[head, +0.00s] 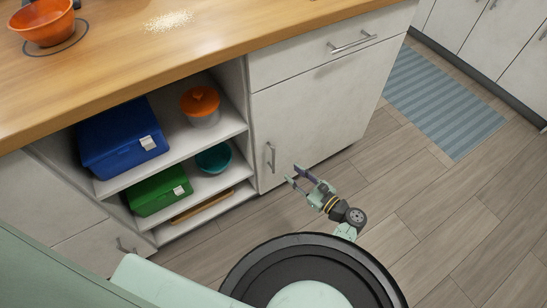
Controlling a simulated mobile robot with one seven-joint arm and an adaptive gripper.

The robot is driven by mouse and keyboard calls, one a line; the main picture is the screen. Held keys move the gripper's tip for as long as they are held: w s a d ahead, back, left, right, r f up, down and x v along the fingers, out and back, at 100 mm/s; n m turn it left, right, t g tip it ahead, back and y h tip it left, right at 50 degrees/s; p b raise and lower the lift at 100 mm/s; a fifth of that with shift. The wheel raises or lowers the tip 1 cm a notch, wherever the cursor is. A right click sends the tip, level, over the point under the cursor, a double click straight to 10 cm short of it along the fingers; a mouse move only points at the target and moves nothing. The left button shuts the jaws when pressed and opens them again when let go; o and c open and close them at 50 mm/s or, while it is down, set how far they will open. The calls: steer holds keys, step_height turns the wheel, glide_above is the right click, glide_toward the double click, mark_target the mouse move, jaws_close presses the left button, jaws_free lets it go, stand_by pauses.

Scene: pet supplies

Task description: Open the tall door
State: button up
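The tall door (312,108) is the white cabinet door under a drawer, right of the open shelves. It looks shut, flush with the cabinet front. Its vertical metal handle (271,157) is near its lower left edge. My gripper (294,175) is just right of and slightly below the handle in the head view, with its two fingers apart. It appears empty. A gap shows between the fingers and the handle, but the depth between them is hard to judge.
Open shelves hold a blue box (115,140), a green box (158,191), an orange-lidded container (201,106) and a teal bowl (214,158). The drawer (325,52) above the door is shut. An orange bowl (45,22) stands on the wooden counter (130,50). Floor beyond my gripper is clear up to a striped rug (440,100).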

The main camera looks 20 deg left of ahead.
steer(key=m, duration=0.1)
steer(key=b, duration=0.3)
glide_above(273, 169)
steer(key=shift+w+f+m+t, duration=0.15)
steer(key=shift+w+m+t, duration=0.15)
jaws_close()
stand_by(0.7)
